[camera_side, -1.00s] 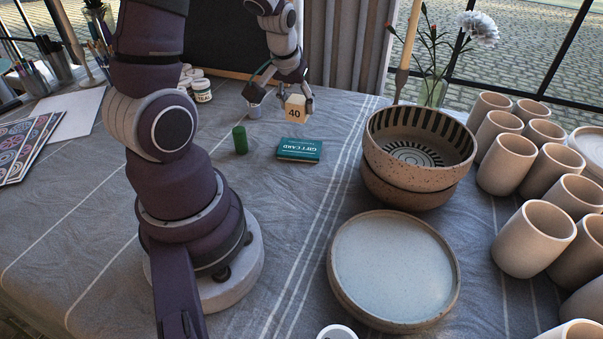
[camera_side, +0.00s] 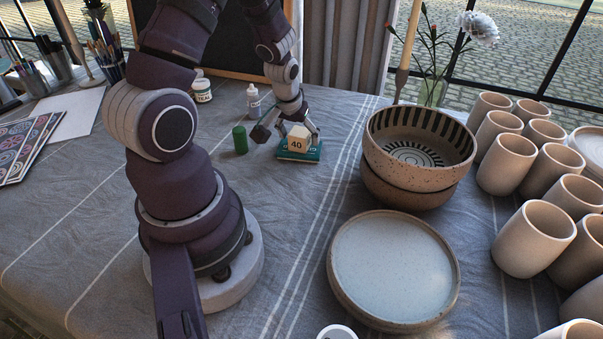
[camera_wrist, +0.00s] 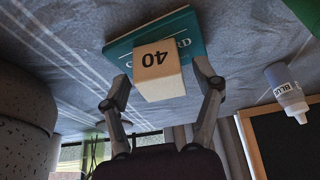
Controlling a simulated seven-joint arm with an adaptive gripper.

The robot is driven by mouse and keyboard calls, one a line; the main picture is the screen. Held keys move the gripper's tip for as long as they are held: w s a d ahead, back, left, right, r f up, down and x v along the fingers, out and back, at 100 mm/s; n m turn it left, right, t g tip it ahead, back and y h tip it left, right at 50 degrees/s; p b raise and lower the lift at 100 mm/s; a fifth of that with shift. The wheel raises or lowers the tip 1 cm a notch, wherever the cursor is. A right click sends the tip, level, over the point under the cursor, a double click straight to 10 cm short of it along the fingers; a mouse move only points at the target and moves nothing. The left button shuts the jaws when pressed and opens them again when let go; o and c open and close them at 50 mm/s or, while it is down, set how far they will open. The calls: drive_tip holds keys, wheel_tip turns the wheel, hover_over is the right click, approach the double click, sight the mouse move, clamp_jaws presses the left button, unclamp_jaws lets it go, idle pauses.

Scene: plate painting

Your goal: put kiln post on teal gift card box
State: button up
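The kiln post, a pale wooden-looking block marked 40 (camera_side: 298,144), rests upright on the teal gift card box (camera_side: 311,156) in the side view. In the wrist view the block (camera_wrist: 158,71) sits over the front part of the box (camera_wrist: 188,32) and hides part of its lettering. My gripper (camera_side: 298,138) is low around the block. In the wrist view my gripper (camera_wrist: 162,82) has a finger on each side of the block, with a gap showing at both, so it looks open.
A green cylinder (camera_side: 240,139) stands just left of the box. Stacked bowls (camera_side: 378,180) are to the right, a wide plate (camera_side: 394,262) in front. Cloth between box and bowls is clear.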

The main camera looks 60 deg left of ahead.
drive_tip(key=v, duration=1.2)
drive_tip(key=s+d+r+m+t+h, duration=0.1)
drive_tip(key=d+r+m, duration=0.2)
drive_tip(key=d, duration=0.4)
drive_tip(key=s+d+r+m+t+h, duration=0.1)
drive_tip(key=s+d+r+m+h, duration=0.1)
drive_tip(key=d+r+m, duration=0.2)
drive_tip(key=d+m, duration=0.2)
drive_tip(key=d, duration=0.1)
drive_tip(key=shift+o, duration=0.4)
drive_tip(key=shift+d+r, duration=0.1)
